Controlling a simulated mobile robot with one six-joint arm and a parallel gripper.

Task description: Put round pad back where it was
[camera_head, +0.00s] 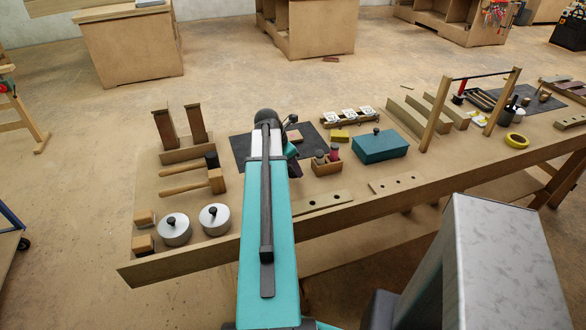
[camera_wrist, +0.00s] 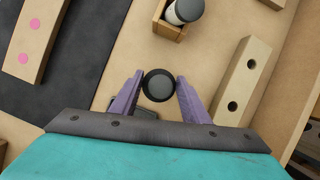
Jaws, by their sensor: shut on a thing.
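In the wrist view a dark round piece with a grey top, which I take as the round pad (camera_wrist: 158,86), sits between the two purple fingertips of my gripper (camera_wrist: 159,84). The fingers touch it on both sides and are shut on it. The pad is over bare table, between a wooden box and a holed wooden strip. I cannot tell whether it touches the table. In the head view my own arm hides the pad and the fingertips.
The wooden box (camera_wrist: 170,29) holds a jar close beyond the pad. The holed strip (camera_wrist: 245,80) lies to the right. A dark mat (camera_wrist: 92,40) with a pink-dotted board (camera_wrist: 32,35) is left. A teal box (camera_head: 378,147) and lidded pots (camera_head: 174,230) stand on the table.

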